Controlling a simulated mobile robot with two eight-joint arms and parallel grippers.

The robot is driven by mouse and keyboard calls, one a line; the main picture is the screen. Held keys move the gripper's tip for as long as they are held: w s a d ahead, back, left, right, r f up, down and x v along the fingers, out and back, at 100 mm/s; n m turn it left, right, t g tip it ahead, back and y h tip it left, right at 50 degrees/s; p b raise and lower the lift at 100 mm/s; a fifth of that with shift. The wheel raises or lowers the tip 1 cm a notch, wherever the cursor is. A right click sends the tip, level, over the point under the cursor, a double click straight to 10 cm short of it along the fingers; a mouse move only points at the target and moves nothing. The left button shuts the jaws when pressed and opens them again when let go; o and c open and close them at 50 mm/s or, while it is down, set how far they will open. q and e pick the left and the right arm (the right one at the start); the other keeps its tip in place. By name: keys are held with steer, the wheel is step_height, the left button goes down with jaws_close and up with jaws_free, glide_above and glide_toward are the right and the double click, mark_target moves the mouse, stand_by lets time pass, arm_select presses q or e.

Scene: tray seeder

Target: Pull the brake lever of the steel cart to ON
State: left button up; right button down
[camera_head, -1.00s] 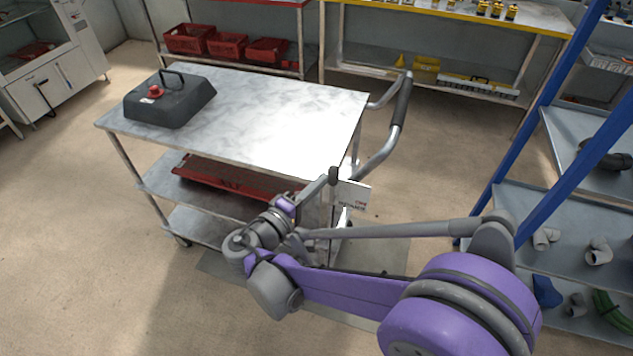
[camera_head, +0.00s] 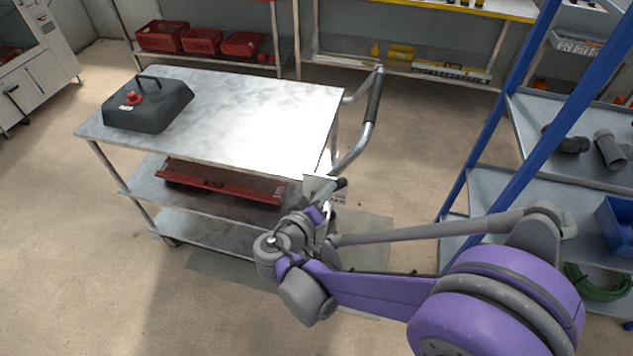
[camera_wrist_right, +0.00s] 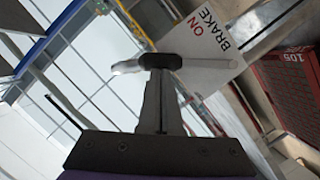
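The steel cart (camera_head: 240,110) stands left of centre in the head view, its push handle (camera_head: 373,100) on its right end. A white sign plate (camera_head: 318,182) is fixed at that end. In the right wrist view the plate (camera_wrist_right: 205,45) reads ON in red and BRAKE in black. The brake lever's dark grip (camera_head: 341,184) shows beside the plate, and also in the right wrist view (camera_wrist_right: 174,62). My right gripper (camera_wrist_right: 158,75) appears closed around this grip, beside the word ON; its fingers partly hide the lever. My left gripper is not in view.
A black case (camera_head: 150,105) with a red knob sits on the cart top. A red tray (camera_head: 215,182) lies on the middle shelf. A blue-framed rack (camera_head: 490,120) stands close on the right. The floor left of the cart is clear.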

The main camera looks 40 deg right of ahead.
steer(key=shift+s+d+f+m+y, duration=0.3)
steer(key=shift+s+d+f+m, duration=0.15)
steer(key=shift+s+d+m, duration=0.2)
steer(key=shift+s+d+f+m+t+y, duration=0.2)
steer(key=shift+s+d+f+m+t, duration=0.1)
steer(key=shift+s+f+m, duration=0.25)
steer(key=shift+s+d+f+m+t+y, duration=0.2)
steer(key=shift+s+d+f+m, duration=0.15)
steer(key=shift+f, duration=0.4)
steer(key=shift+w, duration=0.1)
